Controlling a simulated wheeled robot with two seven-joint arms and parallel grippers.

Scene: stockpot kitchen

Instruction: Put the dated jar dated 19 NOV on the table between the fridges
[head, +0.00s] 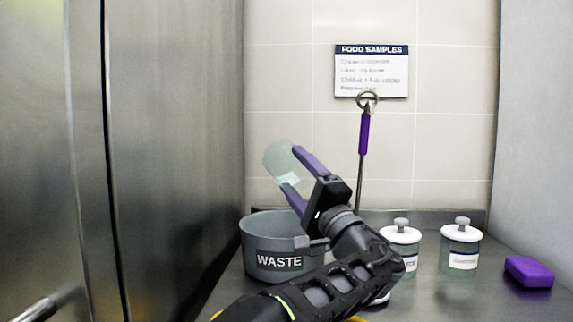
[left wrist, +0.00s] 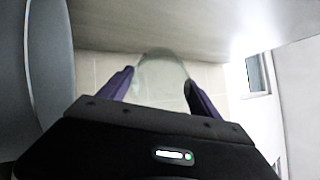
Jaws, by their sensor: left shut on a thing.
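My left gripper (head: 289,168) is shut on a clear, greenish jar (head: 278,157), held tilted in the air above the waste container. A small part of a white label shows on it, but no date can be read. In the left wrist view the clear jar (left wrist: 160,72) sits between the two purple fingers of my left gripper (left wrist: 160,90). Two lidded jars with white labels, one nearer the arm (head: 401,243) and one to its right (head: 462,245), stand upright on the metal table (head: 440,298). Their dates are too small to read. My right gripper is out of view.
A grey container marked WASTE (head: 262,240) stands at the table's left, partly behind my arm. A purple block (head: 528,271) lies at the right. A purple-handled tool (head: 364,133) is upright near the wall, under a FOOD SAMPLES sign (head: 371,71). Steel doors (head: 170,150) flank the left.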

